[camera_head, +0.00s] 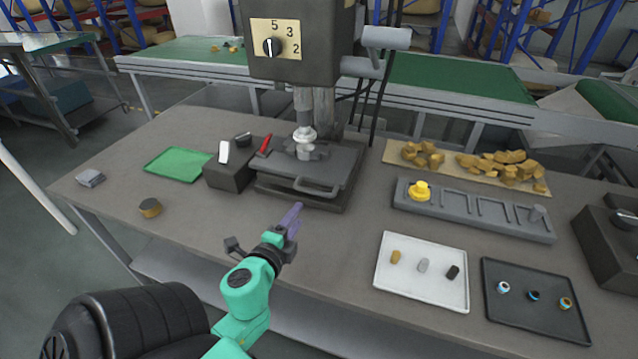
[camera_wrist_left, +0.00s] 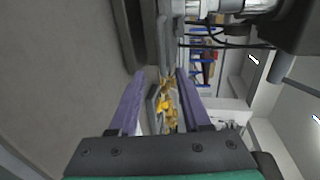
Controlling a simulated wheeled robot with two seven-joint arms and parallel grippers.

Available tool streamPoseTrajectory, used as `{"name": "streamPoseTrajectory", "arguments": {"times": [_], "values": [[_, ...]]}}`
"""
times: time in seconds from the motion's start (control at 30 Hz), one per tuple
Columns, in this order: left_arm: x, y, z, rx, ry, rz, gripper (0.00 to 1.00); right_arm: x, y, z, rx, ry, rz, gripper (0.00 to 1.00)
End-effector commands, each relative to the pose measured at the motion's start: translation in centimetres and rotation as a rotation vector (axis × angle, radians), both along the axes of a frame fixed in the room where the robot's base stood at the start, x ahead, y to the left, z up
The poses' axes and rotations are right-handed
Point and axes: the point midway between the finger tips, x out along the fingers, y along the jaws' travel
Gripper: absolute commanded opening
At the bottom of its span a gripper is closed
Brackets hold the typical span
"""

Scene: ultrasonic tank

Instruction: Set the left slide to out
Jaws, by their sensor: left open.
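A dark grey fixture (camera_head: 335,172) with a raised bar handle (camera_head: 318,188) on its front sits under the machine head on the table. A small red lever (camera_head: 265,145) stands at its left. No part is marked as the left slide, so I cannot tell for certain which one it is. My left gripper (camera_head: 292,217) is in front of the fixture, apart from it and near the table's front edge. In the left wrist view its two purple fingers (camera_wrist_left: 160,76) are spread with nothing between them. My right gripper is not in view.
A dark switch box (camera_head: 229,178) and a green mat (camera_head: 177,164) lie left of the fixture. The machine head (camera_head: 300,65) overhangs the fixture.

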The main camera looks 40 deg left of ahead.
Motion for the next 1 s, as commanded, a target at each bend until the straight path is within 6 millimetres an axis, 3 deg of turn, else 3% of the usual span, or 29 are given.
{"name": "streamPoseTrajectory", "arguments": {"times": [0.23,0.37,0.5,0.63,0.87,1.0], "values": [[5.7,2.0,-0.7,0.002,-0.003,0.0,0.48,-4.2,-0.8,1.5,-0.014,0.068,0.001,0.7],[8.9,3.1,-1.7,0.001,-0.003,0.002,0.48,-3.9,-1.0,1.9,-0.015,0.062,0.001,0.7],[11.4,4.0,-2.4,0.0,-0.002,0.002,0.48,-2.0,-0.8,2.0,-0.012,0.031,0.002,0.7],[12.5,4.4,-2.8,-0.001,-0.001,0.002,0.48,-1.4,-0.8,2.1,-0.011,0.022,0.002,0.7],[12.6,4.4,-2.9,-0.002,0.0,0.001,0.48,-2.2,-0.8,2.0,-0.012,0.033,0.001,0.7],[12.6,4.4,-2.9,-0.002,0.0,0.001,0.0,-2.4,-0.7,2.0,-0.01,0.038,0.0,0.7]]}}
